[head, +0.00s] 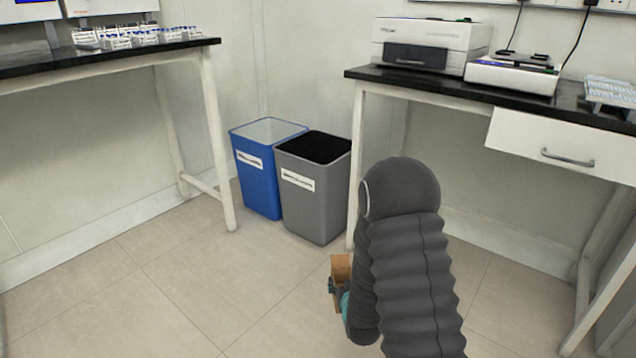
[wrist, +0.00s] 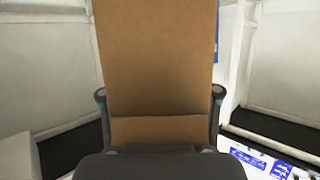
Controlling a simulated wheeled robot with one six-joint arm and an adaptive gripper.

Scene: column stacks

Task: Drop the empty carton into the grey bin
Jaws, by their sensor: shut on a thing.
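The brown carton (wrist: 157,60) fills the middle of the wrist view. My gripper (wrist: 160,97) is shut on it, with one finger against each side. In the head view the carton (head: 341,267) shows only as a small brown piece beside my dark arm, which hides the rest of it and most of my gripper (head: 338,292). The grey bin (head: 314,205) stands on the floor beyond my arm, up and to the left of the carton in the picture. It has a white label and an open top with a dark inside. The carton is apart from it.
A blue bin (head: 258,180) stands against the grey bin's left side. A bench leg (head: 355,165) rises close to its right. The right bench (head: 440,84) carries lab devices; the left bench (head: 110,60) holds racks of vials. The tiled floor (head: 190,290) in front is clear.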

